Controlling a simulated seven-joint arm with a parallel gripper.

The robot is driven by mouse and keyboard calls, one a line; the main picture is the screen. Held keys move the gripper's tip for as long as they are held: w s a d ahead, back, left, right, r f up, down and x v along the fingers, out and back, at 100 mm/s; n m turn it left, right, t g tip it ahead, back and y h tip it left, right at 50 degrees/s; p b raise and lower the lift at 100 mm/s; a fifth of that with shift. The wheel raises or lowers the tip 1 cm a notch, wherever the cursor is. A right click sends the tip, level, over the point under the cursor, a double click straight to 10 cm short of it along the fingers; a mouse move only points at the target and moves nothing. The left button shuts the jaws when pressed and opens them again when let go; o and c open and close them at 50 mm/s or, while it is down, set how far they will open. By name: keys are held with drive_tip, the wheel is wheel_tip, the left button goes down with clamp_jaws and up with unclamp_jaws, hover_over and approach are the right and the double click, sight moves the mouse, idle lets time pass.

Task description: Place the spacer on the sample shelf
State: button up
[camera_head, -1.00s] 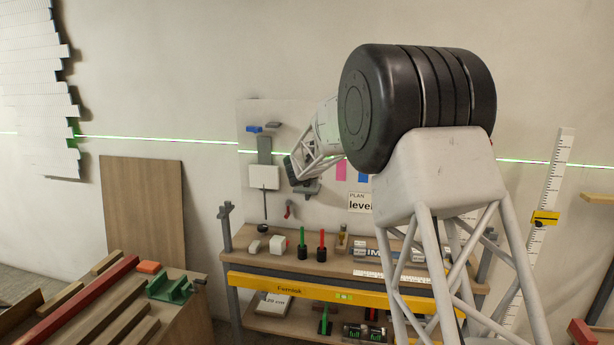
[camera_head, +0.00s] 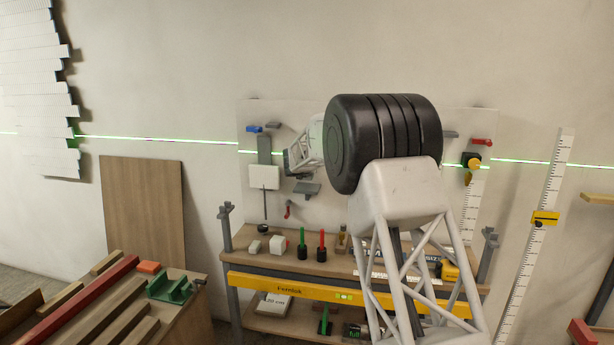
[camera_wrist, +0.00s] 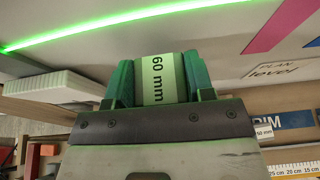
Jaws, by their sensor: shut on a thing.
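The spacer (camera_wrist: 157,85) is a pale block marked "60 mm". In the wrist view it sits upright between the two green fingers of my gripper (camera_wrist: 158,75), which is shut on it. In the head view the end of my arm (camera_head: 300,160) is in front of the pegboard-like wall panel, and I cannot make out the fingers or spacer there. A wooden shelf (camera_wrist: 35,108) with a white ribbed slab (camera_wrist: 70,84) above it shows at left in the wrist view, apart from the spacer. I cannot tell whether this is the sample shelf.
A workbench (camera_head: 300,265) below holds white blocks (camera_head: 277,245), green and red pegs, and a yellow level (camera_head: 300,288) along its front. A wall board (camera_head: 255,115) carries small tools. A timber stack (camera_head: 110,295) stands at left. A green laser line crosses the wall.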

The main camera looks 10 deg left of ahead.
drive_tip(key=shift+w, duration=0.2)
drive_tip(key=shift+f, duration=1.75)
drive_tip(key=shift+f, duration=0.2)
drive_tip(key=o, duration=0.9)
drive_tip(key=shift+o, duration=0.2)
drive_tip(key=shift+r, duration=0.2)
drive_tip(key=shift+v, duration=0.9)
drive_tip(key=v, duration=1)
drive_tip(key=shift+s, duration=0.15)
